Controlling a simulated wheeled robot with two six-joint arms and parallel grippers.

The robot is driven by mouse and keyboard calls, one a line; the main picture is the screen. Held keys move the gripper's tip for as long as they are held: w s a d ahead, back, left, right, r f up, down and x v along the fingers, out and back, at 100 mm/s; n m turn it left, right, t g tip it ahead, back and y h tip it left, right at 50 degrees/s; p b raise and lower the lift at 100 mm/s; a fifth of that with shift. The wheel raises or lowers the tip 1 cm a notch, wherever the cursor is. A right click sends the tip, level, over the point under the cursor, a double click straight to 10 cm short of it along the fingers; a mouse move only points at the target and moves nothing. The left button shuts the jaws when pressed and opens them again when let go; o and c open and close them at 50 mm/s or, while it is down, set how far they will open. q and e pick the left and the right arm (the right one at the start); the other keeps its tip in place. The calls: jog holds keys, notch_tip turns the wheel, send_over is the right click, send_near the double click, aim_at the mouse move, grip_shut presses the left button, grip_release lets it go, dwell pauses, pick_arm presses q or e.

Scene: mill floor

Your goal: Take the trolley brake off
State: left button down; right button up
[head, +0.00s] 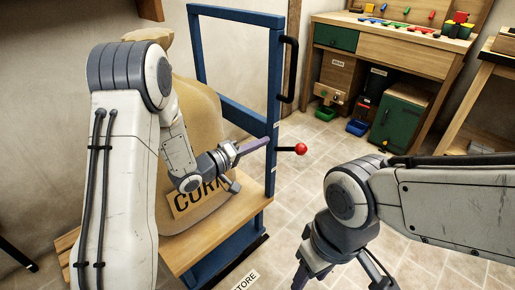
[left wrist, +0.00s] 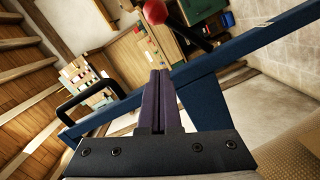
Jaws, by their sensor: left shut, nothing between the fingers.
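The trolley has a blue frame (head: 236,108) and a wooden deck (head: 226,228). Its brake lever, a short dark rod with a red knob (head: 301,148), sticks out to the right of the near blue upright. In the left wrist view the red knob (left wrist: 153,11) is just beyond my fingertips. My left gripper (head: 266,140) is shut and empty, beside the upright on the sack side; its closed fingers also show in the left wrist view (left wrist: 160,76). My right gripper (head: 299,280) hangs low at the bottom edge, partly cut off, away from the lever.
A tan sack marked CORN (head: 200,105) stands on the deck, partly behind my left arm. A black handle (head: 288,70) is on the upright above the lever. A wooden workbench (head: 395,45) with a green cabinet (head: 398,118) stands at the back right. Tiled floor between is clear.

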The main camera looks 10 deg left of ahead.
aim_at(289, 149)
pick_arm(q)
jog(key=w+d+f+b, duration=0.2)
jog(key=d, duration=0.5)
jog(key=shift+w+d, duration=0.15)
jog(key=shift+w, duration=0.25)
